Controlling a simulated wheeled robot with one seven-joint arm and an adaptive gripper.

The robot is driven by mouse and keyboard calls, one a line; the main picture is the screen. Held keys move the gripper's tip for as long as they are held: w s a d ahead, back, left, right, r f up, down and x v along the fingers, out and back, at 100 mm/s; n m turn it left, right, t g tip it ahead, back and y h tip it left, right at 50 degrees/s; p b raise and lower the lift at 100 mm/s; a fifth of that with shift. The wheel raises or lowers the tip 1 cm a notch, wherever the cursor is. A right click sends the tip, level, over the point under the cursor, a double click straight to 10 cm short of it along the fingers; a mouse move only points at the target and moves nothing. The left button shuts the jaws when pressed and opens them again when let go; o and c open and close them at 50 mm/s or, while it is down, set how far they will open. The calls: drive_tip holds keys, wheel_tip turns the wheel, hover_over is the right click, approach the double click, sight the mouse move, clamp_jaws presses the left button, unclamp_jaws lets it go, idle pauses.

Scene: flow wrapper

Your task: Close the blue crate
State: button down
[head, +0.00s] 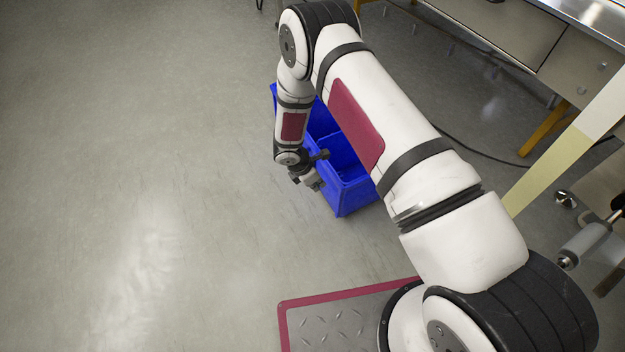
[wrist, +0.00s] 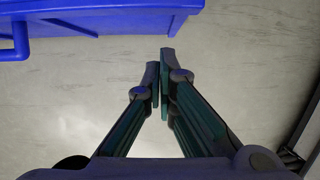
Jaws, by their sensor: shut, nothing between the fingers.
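The blue crate (head: 349,194) stands on the floor in the head view, partly hidden behind my arm. Its top looks open in the part that shows, and I can see into its inside. Its blue side and a handle-like bar show at the top left of the wrist view (wrist: 110,18). My gripper (head: 318,185) is just left of the crate's near end in the head view. In the wrist view my gripper's fingers (wrist: 160,85) are together with nothing between them, and they point at bare floor just beside the crate, apart from it.
A metal-topped machine or bench (head: 550,45) with yellow legs stands at the upper right. A dark cable (head: 480,153) runs along the floor beside it. The grey floor (head: 130,170) to the left is wide and clear.

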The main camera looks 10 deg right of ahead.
drive_tip(key=shift+w+d+f+b, duration=0.15)
drive_tip(key=shift+w+d+b, duration=0.1)
drive_tip(key=shift+d, duration=0.45)
drive_tip(key=shift+w+d+f+b, duration=0.15)
drive_tip(key=shift+w+d+f, duration=0.05)
drive_tip(key=shift+d, duration=0.5)
drive_tip(key=shift+w+d+f+b, duration=0.15)
drive_tip(key=shift+w+d+b, duration=0.1)
drive_tip(key=shift+d, duration=0.45)
drive_tip(key=shift+d, duration=0.15)
